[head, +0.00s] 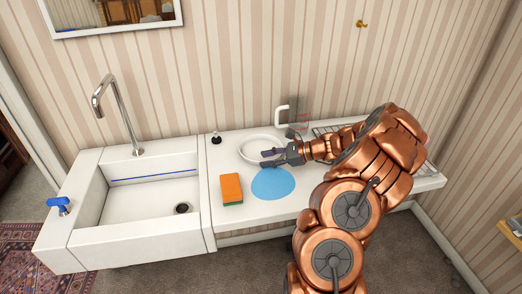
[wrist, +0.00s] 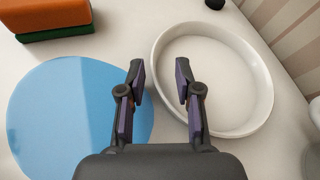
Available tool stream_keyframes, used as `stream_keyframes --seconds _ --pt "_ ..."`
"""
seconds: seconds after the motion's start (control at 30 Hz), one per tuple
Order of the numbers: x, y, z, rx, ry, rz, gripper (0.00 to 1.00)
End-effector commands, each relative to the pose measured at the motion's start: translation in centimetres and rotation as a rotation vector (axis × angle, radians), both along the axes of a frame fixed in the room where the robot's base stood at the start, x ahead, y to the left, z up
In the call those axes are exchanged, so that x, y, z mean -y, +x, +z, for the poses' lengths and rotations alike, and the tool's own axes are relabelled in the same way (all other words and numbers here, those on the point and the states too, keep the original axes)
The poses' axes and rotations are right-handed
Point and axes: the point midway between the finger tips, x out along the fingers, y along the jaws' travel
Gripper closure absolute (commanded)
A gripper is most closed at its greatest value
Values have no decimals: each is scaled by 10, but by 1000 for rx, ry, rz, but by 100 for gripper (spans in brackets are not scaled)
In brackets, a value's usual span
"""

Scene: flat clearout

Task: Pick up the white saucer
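The white saucer (head: 250,144) lies on the white counter beside the sink, behind a round blue mat (head: 273,184). In the wrist view the saucer (wrist: 266,88) is a shallow round dish with a raised rim, empty, at the right. My gripper (head: 266,158) is over the saucer's near side. In the wrist view my gripper (wrist: 160,80) is open, with nothing between its fingers but the counter and the saucer's left rim. The right finger overlaps the saucer's inside and the left finger is outside the rim. I cannot tell the fingertips' height above it.
An orange and green sponge (head: 231,189) lies left of the mat. A small dark object (head: 216,139) stands left of the saucer. A clear item (head: 299,114) and a wire rack (head: 331,130) are behind and right. The sink (head: 140,207) is at left.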

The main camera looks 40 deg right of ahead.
Motion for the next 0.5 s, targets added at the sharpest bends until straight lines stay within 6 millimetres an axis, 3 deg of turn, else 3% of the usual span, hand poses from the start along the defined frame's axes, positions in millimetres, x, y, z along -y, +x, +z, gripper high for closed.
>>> stream_keyframes --seconds 0.1,0.33,0.5 --pt "-9 9 -5 -3 -1 1 66" --pt "-10 11 -7 -2 -1 -1 66" --pt "-11 10 -7 -2 -1 -1 82"
